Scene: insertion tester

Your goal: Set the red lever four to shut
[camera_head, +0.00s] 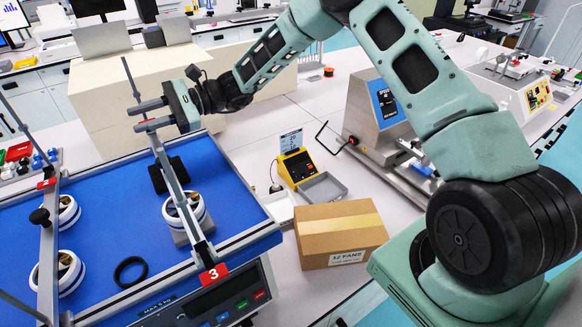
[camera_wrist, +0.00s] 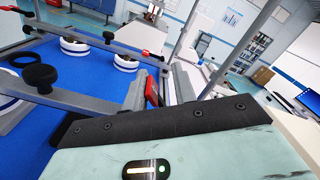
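My gripper (camera_head: 143,115) is over the far right end of the blue tray (camera_head: 115,168), with its two grey fingers apart and pointing left. A red piece (camera_wrist: 152,91) shows between the fingers in the wrist view, closer to the left finger. In the head view only a sliver of red shows by the lower finger. No number can be read on it, so I cannot tell whether it is lever four. Red tags marked 3 (camera_head: 213,274) and 2 (camera_head: 46,184) sit at the ends of grey bars. Whether the fingers touch the red piece is unclear.
White ring-shaped parts (camera_head: 187,213) and a loose black ring (camera_head: 130,270) lie on the tray. Thin upright posts and a grey bar (camera_head: 172,170) stand close to my gripper. A cardboard box (camera_head: 340,232) and a yellow meter (camera_head: 298,166) are to the right.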

